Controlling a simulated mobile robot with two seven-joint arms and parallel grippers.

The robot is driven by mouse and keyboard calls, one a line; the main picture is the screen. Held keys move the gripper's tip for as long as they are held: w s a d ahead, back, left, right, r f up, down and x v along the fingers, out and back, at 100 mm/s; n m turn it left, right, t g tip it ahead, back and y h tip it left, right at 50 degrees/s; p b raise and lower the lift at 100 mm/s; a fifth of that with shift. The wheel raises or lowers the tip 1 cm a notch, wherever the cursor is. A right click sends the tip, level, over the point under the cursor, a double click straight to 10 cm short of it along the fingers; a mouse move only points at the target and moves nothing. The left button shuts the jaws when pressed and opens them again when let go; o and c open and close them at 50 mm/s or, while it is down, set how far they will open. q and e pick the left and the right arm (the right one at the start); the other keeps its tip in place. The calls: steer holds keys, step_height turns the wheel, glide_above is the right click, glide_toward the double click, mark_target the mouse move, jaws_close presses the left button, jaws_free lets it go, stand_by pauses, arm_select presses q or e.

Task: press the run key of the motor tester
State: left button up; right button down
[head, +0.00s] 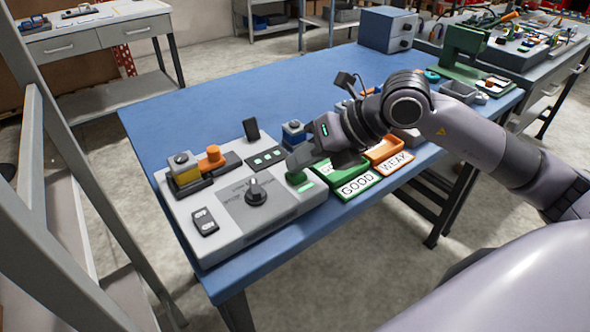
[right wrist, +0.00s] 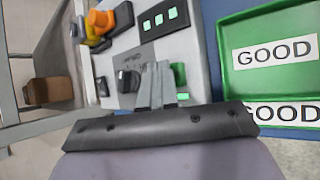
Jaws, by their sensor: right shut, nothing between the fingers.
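The motor tester (head: 225,228) is a light grey box at the near left of the blue table, and its top also shows in the right wrist view (right wrist: 193,45). A green key (head: 297,177) sits at its right edge above a lit green bar (head: 306,187); the key also shows in the right wrist view (right wrist: 179,73). A black knob (head: 256,193) stands left of the key. My right gripper (head: 293,164) is shut and empty, its fingertips right by the green key. I cannot tell whether they touch it. My left gripper is not in view.
Green (head: 366,190) and orange (head: 401,160) trays labelled GOOD and WEAK lie right of the tester. A yellow block (head: 185,172) with an orange part (head: 211,156) sits on the tester's back left. The back left of the blue table (head: 200,100) is clear.

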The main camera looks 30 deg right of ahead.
mark_target(302, 174)
steer(key=shift+r+p, duration=0.35)
steer(key=shift+r, duration=0.4)
step_height(302, 174, up, 6)
steer(key=p, duration=0.4)
stand_by(0.4)
